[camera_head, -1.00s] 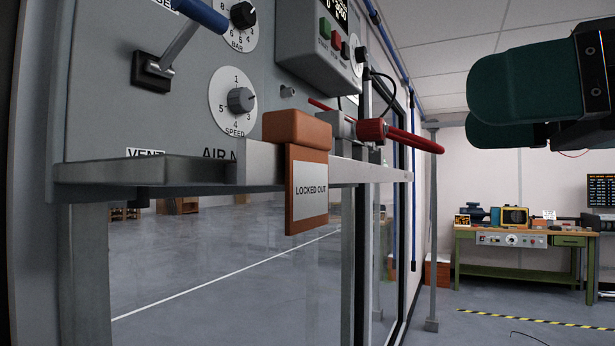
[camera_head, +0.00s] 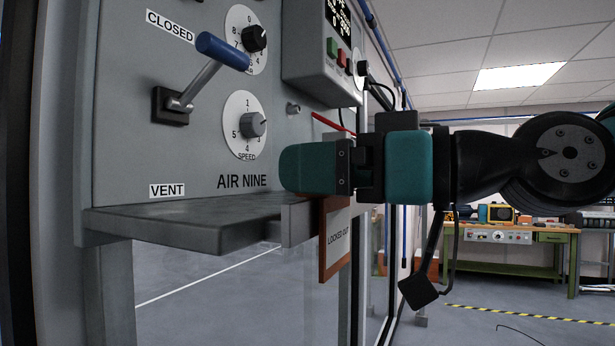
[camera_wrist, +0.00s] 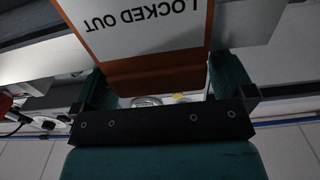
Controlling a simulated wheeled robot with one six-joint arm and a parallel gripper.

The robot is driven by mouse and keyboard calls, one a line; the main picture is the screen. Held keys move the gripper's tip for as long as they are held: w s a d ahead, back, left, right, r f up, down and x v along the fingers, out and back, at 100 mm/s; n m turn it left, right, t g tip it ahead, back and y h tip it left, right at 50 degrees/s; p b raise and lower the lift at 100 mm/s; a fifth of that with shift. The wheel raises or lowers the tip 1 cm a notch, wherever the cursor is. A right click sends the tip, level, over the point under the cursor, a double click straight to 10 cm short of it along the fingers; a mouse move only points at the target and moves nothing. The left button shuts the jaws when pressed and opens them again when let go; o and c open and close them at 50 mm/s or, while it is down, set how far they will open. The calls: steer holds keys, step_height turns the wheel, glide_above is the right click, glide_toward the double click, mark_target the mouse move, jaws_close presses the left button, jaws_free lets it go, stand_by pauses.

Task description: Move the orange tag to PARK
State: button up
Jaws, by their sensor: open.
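The orange tag (camera_head: 336,240) hangs at the front edge of the grey shelf (camera_head: 170,222) under the AIR NINE panel. Its white label reads LOCKED OUT. My gripper (camera_head: 300,168) is at the shelf's front edge and covers the tag's upper block in the head view. In the wrist view the orange tag (camera_wrist: 155,74) lies between the two green fingers of my gripper (camera_wrist: 165,80), with its label upside down. The fingers are open, one on each side; whether either touches the tag is unclear. No PARK marking is readable in view.
The panel has a blue-handled lever (camera_head: 222,52) between CLOSED and VENT labels, and a speed dial (camera_head: 252,125). A red rod (camera_head: 330,123) shows behind my gripper.

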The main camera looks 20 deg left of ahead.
steer(key=shift+w+a+r, duration=0.1)
steer(key=shift+a, duration=0.85)
steer(key=shift+c, duration=0.2)
steer(key=c, duration=0.8)
step_height(320, 180, up, 20)
steer(key=shift+p, duration=0.9)
